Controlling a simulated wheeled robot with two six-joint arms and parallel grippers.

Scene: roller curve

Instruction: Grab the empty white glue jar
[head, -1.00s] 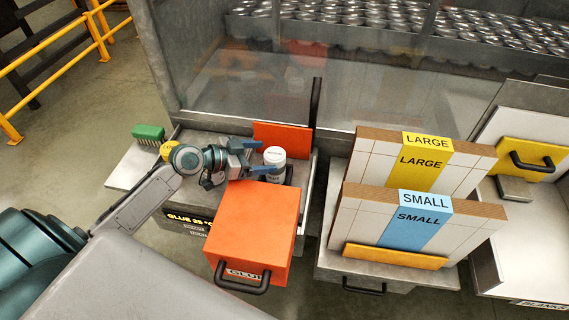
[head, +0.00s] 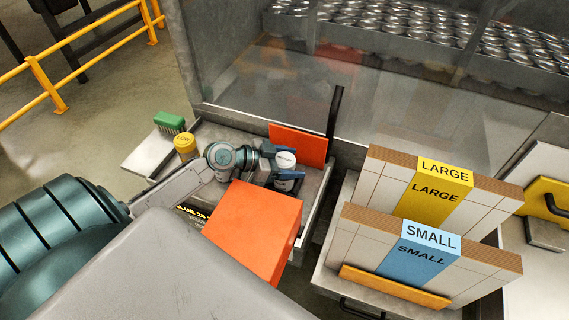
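The white glue jar (head: 286,159) stands upright on the grey shelf behind the orange box, in front of an upright orange panel. Its lid and part of its body show; the front finger covers some of its side. My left gripper (head: 279,163) reaches in from the left with its blue-tipped fingers on either side of the jar, one behind and one in front. The fingers look spread; I cannot tell whether they touch the jar. My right gripper is not in view.
The orange box (head: 253,225) stands close in front of the gripper. The orange panel (head: 299,145) and a dark post (head: 334,125) are behind and right. A yellow-lidded jar (head: 185,146) and green brush (head: 169,122) stand left.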

